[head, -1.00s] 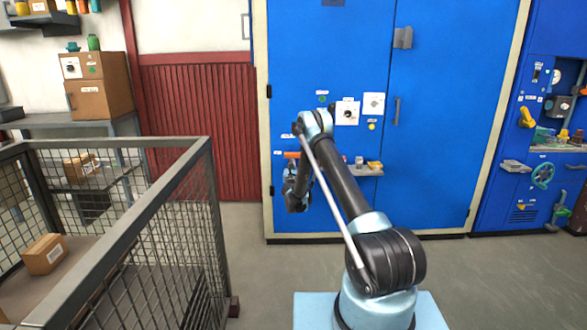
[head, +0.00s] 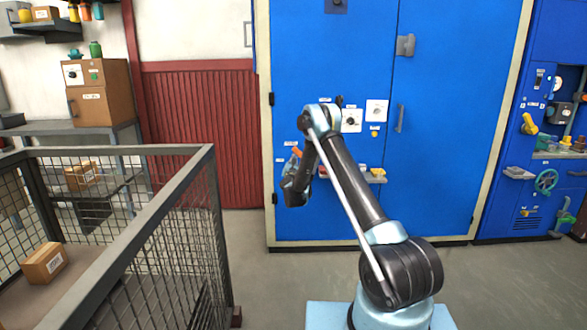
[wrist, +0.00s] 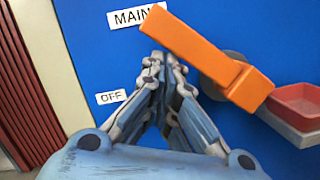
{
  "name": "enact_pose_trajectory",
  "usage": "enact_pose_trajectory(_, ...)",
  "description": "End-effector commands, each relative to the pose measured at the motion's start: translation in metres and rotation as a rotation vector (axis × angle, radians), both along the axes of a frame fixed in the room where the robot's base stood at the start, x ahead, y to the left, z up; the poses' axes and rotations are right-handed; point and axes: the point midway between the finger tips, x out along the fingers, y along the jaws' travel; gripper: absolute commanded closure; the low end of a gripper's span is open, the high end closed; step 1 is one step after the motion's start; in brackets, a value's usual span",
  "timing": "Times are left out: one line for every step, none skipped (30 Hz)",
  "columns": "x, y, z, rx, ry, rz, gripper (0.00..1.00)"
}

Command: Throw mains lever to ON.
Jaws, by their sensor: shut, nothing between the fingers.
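The orange mains lever (wrist: 205,60) slants across the wrist view on a round grey hub (wrist: 222,72) on the blue panel. Its free end points up-left, close to the "MAIN" label (wrist: 135,16), which it partly covers. The "OFF" label (wrist: 111,97) is lower left, away from the lever's end. My gripper (wrist: 164,62) is shut and empty, its fingertips just below the lever's underside; I cannot tell whether they touch. In the head view the lever (head: 297,152) shows as a small tilted orange piece above my wrist. An ON label cannot be made out.
A red tray (wrist: 300,103) on a grey ledge stands right of the lever. In the head view a wire-mesh cage (head: 180,235) stands at left. A dial panel (head: 351,120) is right of my arm. The floor before the blue cabinet is open.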

Motion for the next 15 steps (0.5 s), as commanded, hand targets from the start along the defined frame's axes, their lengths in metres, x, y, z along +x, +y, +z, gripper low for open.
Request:
enact_pose_trajectory(0.000, -0.002, 0.006, -0.001, -0.001, -0.001, 1.00)
enact_pose_trajectory(0.000, -0.003, 0.009, -0.001, 0.000, 0.000, 1.00)
enact_pose_trajectory(0.000, -0.004, 0.012, -0.002, -0.001, -0.001, 1.00)
enact_pose_trajectory(0.001, -0.005, 0.014, -0.002, -0.001, -0.001, 1.00)
enact_pose_trajectory(0.000, -0.006, 0.017, -0.002, 0.000, 0.000, 1.00)
enact_pose_trajectory(0.000, -0.007, 0.020, -0.003, 0.000, 0.000, 1.00)
enact_pose_trajectory(0.000, -0.008, 0.023, -0.003, 0.000, 0.000, 1.00)
enact_pose_trajectory(0.000, -0.010, 0.026, -0.003, -0.001, 0.000, 1.00)
enact_pose_trajectory(0.001, -0.012, 0.029, -0.003, -0.001, 0.000, 1.00)
enact_pose_trajectory(0.001, -0.014, 0.031, -0.003, -0.001, 0.000, 1.00)
enact_pose_trajectory(0.001, -0.015, 0.033, -0.003, -0.001, 0.000, 1.00)
enact_pose_trajectory(0.001, -0.018, 0.036, -0.002, -0.001, -0.001, 1.00)
enact_pose_trajectory(0.002, -0.020, 0.038, -0.002, -0.001, -0.001, 1.00)
enact_pose_trajectory(0.002, -0.022, 0.040, -0.002, -0.001, -0.001, 1.00)
enact_pose_trajectory(0.002, -0.024, 0.042, -0.002, -0.001, -0.001, 1.00)
